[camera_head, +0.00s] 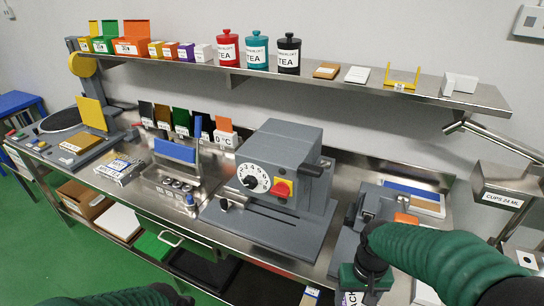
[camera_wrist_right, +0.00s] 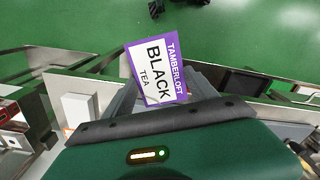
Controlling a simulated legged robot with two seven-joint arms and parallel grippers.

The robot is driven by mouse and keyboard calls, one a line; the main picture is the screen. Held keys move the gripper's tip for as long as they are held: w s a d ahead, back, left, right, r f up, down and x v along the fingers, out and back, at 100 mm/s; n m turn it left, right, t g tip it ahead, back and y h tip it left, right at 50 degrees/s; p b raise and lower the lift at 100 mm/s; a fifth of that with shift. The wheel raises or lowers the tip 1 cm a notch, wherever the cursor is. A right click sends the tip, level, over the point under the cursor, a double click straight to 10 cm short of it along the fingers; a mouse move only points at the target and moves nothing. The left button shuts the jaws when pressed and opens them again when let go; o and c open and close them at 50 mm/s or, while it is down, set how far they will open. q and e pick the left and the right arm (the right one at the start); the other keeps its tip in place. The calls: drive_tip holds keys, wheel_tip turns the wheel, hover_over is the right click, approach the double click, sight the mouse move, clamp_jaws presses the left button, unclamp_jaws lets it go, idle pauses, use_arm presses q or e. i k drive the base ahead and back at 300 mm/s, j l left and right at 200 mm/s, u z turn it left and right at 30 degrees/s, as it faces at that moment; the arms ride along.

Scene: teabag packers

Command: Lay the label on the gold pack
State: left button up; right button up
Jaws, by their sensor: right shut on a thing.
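A white label with a purple border (camera_wrist_right: 158,74) shows in the right wrist view, reading "TAMBERLOFT BLACK TEA". My right gripper (camera_head: 360,284) is shut on it, near the front edge of the counter at the lower right. In the head view, only a strip of the label (camera_head: 352,299) shows under the gripper. I cannot tell for sure which thing is the gold pack. A flat tan pack (camera_head: 79,143) lies on the grey machine at the left. A brown-gold flat pack (camera_head: 326,71) lies on the shelf. My left sleeve shows at the bottom; its gripper is out of view.
A grey machine with a dial (camera_head: 258,182) stands mid-counter. A tray with a blue flap (camera_head: 175,151) is to its left. Tea tins (camera_head: 257,52) and small boxes line the shelf (camera_head: 300,78).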

sight(79, 141)
drive_tip(key=i+j+u, duration=0.3)
drive_tip(key=j+u, duration=0.15)
drive_tip(key=i+j+u, duration=0.9)
drive_tip(key=i+u, duration=0.45)
drive_tip(key=i, duration=0.55)
drive_tip(key=i+j+z, duration=0.1)
drive_tip(key=i, duration=0.4)
drive_tip(key=i+j, duration=0.15)
drive_tip(key=i, duration=0.4)
drive_tip(key=i+j+z, duration=0.1)
drive_tip(key=i, duration=0.4)
drive_tip(key=i+j+z, duration=0.25)
drive_tip(key=i, duration=0.25)
drive_tip(key=l, duration=0.1)
